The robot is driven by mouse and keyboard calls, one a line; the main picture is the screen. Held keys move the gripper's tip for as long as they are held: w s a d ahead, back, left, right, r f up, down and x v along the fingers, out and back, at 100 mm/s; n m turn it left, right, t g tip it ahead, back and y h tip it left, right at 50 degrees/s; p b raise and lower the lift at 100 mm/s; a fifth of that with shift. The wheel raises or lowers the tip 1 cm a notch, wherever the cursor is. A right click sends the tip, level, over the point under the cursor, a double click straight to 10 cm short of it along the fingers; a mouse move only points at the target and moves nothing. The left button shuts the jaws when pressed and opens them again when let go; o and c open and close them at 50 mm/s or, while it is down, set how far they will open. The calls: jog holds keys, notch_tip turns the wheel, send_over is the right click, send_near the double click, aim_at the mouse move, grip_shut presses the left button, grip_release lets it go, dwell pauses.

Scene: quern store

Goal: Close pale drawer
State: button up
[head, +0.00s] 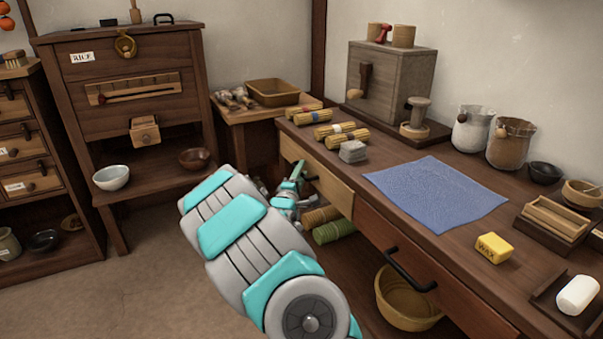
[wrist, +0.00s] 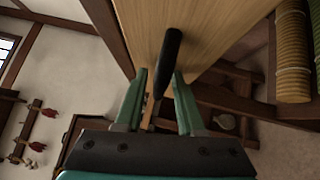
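The pale drawer (head: 325,180) is at the left end of the workbench, with a light wooden front and a dark handle. I cannot tell from the head view how far it stands out. In the wrist view the pale drawer front (wrist: 205,35) fills the upper middle, with its black bar handle (wrist: 170,55) pointing toward me. My gripper (head: 298,172) is at the drawer's front. In the wrist view the green fingers of my gripper (wrist: 160,76) are apart, one on each side of the handle, with gaps showing.
The workbench (head: 350,183) carries a blue cloth (head: 437,193), a yellow wax block (head: 493,248) and corn-like bundles (head: 335,130). A red-brown drawer (head: 440,275) with a black handle is to the right. A basket (head: 408,300) and rolls (head: 333,231) sit below. Floor at left is clear.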

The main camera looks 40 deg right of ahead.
jog(key=shift+f, duration=0.15)
jog(key=r+v, duration=0.1)
jog(key=v, duration=0.6)
jog(key=shift+s+a+f, duration=0.2)
jog(key=shift+a+f, duration=0.15)
jog(key=shift+f, duration=0.05)
